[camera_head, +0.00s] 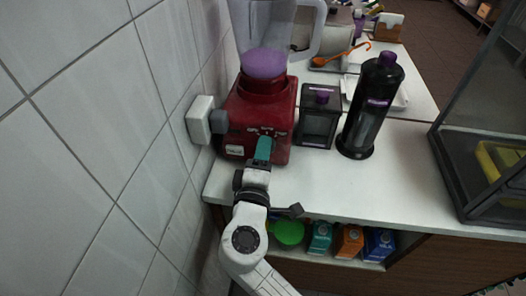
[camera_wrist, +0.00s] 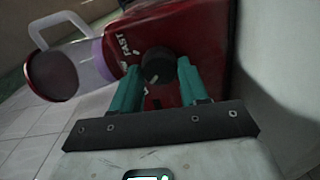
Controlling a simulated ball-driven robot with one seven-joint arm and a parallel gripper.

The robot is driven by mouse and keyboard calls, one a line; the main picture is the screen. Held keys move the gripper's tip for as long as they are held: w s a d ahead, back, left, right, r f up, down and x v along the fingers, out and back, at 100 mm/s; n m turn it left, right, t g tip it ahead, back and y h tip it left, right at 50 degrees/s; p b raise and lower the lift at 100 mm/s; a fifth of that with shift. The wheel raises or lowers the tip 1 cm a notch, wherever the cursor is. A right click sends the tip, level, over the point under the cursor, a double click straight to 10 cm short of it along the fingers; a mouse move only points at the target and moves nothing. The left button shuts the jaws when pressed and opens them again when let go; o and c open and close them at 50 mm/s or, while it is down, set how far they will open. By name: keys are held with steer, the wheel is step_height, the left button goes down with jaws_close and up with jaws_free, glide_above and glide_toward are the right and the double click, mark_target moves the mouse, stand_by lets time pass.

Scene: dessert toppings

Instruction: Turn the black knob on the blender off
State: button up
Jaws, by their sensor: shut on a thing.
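The red blender (camera_head: 262,110) stands on the white counter against the tiled wall, with its clear jar (camera_head: 262,20) on top. In the wrist view, the round black knob (camera_wrist: 157,64) sits on the blender's red front face (camera_wrist: 200,40), with white lettering reading FAST beside it. My gripper (camera_wrist: 158,75) has its two teal fingers on either side of the knob and is shut on it. In the head view, my gripper (camera_head: 264,148) reaches the lower front of the blender and hides the knob. The knob's exact setting cannot be read.
A white wall plug (camera_head: 200,118) is at left. A glass case (camera_head: 485,130) stands right. The counter (camera_head: 340,190) is clear in front.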

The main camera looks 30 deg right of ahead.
stand_by(0.3)
steer(key=o, duration=1.1)
steer(key=shift+c, duration=0.2)
steer(key=b+v, duration=0.1)
steer(key=v, duration=1)
